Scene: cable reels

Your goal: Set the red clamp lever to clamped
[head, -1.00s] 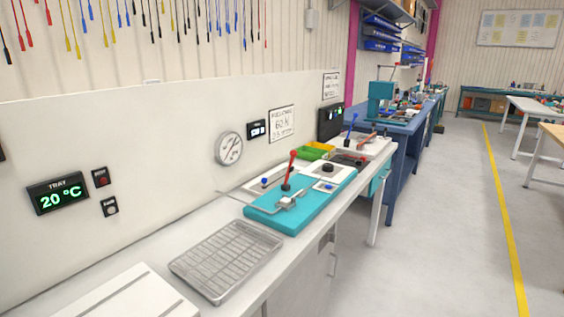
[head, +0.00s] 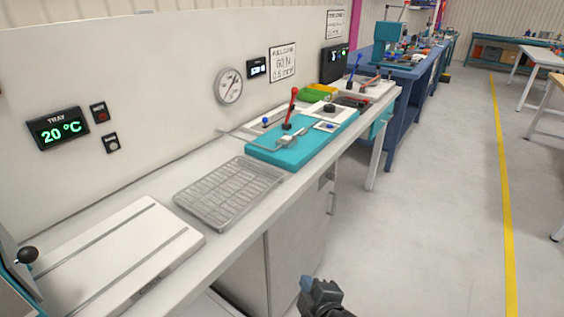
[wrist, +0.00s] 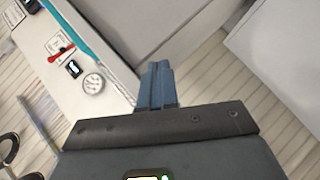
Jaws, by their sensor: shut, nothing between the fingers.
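The red clamp lever (head: 291,106) stands nearly upright on a teal base plate (head: 283,156) on the bench, in the middle of the head view. In the wrist view the red lever (wrist: 61,53) shows small at the upper left, with the teal plate's edge beside it. My gripper (head: 308,285) is at the bottom of the head view, in front of the bench and well apart from the lever. In the wrist view its blue fingers (wrist: 158,84) are together with nothing between them.
A metal grid tray (head: 230,192) and a white board (head: 110,255) lie on the bench left of the teal plate. A blue-handled lever (head: 353,68) and a green bin (head: 311,95) are behind it. The floor (head: 430,220) right of the bench is clear.

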